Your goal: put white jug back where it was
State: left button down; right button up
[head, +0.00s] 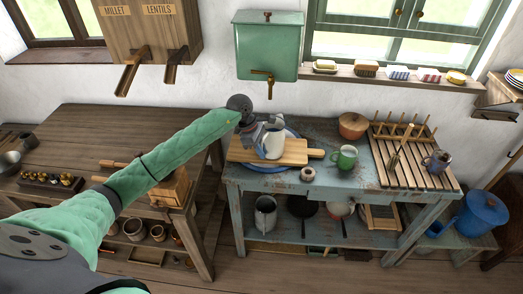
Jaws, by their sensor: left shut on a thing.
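The white jug (274,143) is at the left part of the blue worn table, over a wooden cutting board (293,153). It looks upright; I cannot tell whether its base touches the board. My left gripper (262,138) reaches in from the left and is shut on the jug at its left side, hiding part of it. My right gripper is not in view.
A green mug (344,158), a small pot (308,174), a lidded brown pot (353,126) and a slatted drying rack (408,160) stand on the blue table (285,183). A green water tank (268,50) hangs above. A brown table (85,145) stands left.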

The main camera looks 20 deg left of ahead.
pick_arm(q)
jog(key=c, duration=1.5)
grip_release()
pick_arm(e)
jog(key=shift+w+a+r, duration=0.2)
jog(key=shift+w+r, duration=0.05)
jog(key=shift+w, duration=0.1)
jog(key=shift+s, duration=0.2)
